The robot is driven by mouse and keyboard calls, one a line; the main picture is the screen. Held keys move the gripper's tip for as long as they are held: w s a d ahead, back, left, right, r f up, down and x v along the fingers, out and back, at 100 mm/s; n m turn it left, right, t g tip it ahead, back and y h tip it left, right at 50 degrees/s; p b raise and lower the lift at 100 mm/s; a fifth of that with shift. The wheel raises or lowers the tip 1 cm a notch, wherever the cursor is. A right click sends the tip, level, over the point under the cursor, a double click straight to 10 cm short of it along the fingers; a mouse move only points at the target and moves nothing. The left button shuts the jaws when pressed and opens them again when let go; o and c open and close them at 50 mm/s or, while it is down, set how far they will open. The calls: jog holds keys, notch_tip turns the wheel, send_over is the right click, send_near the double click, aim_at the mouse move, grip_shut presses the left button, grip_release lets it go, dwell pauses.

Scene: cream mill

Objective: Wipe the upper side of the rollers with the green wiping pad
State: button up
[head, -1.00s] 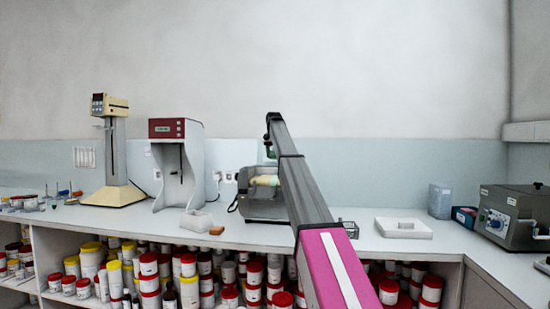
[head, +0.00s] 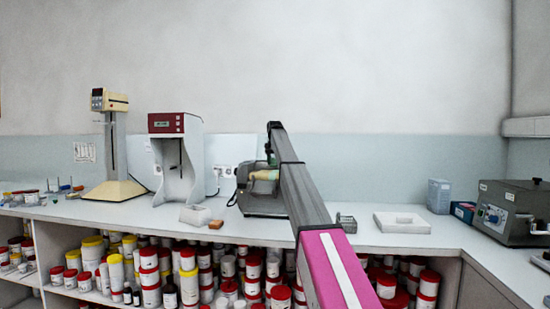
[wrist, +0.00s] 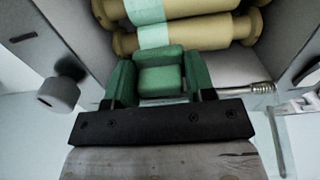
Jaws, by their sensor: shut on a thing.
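The rollers (wrist: 190,34) are tan cylinders lying side by side in the mill's grey housing. A pale green band (wrist: 152,22) crosses them. They also show in the head view (head: 264,175), inside the mill (head: 262,205) on the bench. My gripper (wrist: 158,82) has green fingers and is shut on the green wiping pad (wrist: 160,73). The pad's far edge meets the nearest roller in the wrist view; I cannot tell whether they touch. In the head view my gripper (head: 270,159) is above the mill, and my arm hides part of the mill.
A dark knob (wrist: 58,93) and a threaded rod (wrist: 245,88) flank the gripper. A wire basket (head: 346,223) and a white tray (head: 402,223) lie right.

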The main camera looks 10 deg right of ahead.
jog(key=s, duration=0.2)
jog(key=s+a, duration=0.1)
jog(key=s, duration=0.1)
jog(key=s+a+f, duration=0.1)
jog(key=s, duration=0.2)
jog(key=shift+s+a, duration=0.25)
jog(key=shift+s, duration=0.3)
jog(key=shift+s+a, duration=0.2)
jog(key=shift+s, duration=0.3)
jog(key=shift+f, duration=0.45)
